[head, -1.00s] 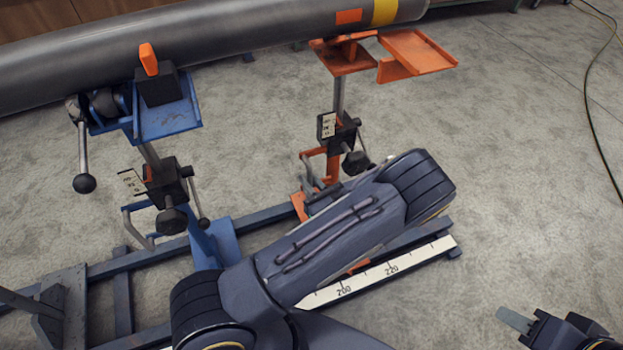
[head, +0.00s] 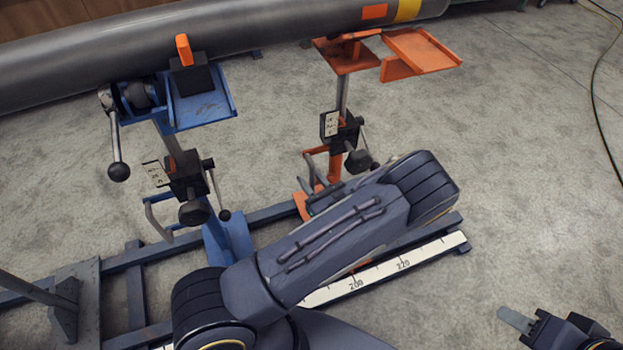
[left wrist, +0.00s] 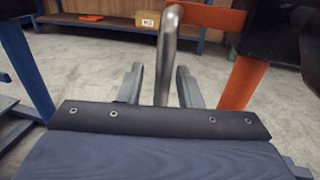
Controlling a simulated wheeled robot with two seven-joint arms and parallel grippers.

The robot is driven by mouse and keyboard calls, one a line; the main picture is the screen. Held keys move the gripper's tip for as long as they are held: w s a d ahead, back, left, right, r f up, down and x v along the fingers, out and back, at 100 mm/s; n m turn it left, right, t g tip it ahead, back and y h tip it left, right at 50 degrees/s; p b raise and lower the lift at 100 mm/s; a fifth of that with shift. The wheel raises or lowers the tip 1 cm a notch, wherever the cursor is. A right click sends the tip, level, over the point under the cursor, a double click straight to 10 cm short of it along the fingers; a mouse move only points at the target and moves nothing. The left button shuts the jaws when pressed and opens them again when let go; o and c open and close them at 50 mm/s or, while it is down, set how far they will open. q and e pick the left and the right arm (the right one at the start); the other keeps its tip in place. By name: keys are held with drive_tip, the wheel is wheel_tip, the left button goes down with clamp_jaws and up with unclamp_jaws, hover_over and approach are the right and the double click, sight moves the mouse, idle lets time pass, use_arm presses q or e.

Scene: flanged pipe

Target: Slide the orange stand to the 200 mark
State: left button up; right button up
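The orange stand (head: 341,95) stands on the rail under the pipe, its lower part partly hidden by my left arm. A white scale (head: 430,249) on the rail shows 200 and 220; the stand's position against it is mostly covered by my arm. My left gripper (left wrist: 160,88) is open, its fingers on either side of an upright grey handle bar (left wrist: 168,50), with a gap visible on the left side. In the head view it is mostly hidden behind my forearm beside the stand's foot. My right gripper (head: 512,321) is at the lower right, away from the stand; only one finger shows clearly.
A blue stand (head: 202,105) with a lever stands left on the same rail frame (head: 130,255). The grey pipe (head: 250,32) lies across above both stands. Floor to the right is clear, with a hose (head: 595,90) at the far right.

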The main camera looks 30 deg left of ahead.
use_arm(q)
drive_tip(key=p+v, duration=0.1)
drive_tip(key=v, duration=0.6)
drive_tip(key=shift+s+d, duration=0.2)
drive_tip(key=shift+d, duration=0.15)
idle(0.4)
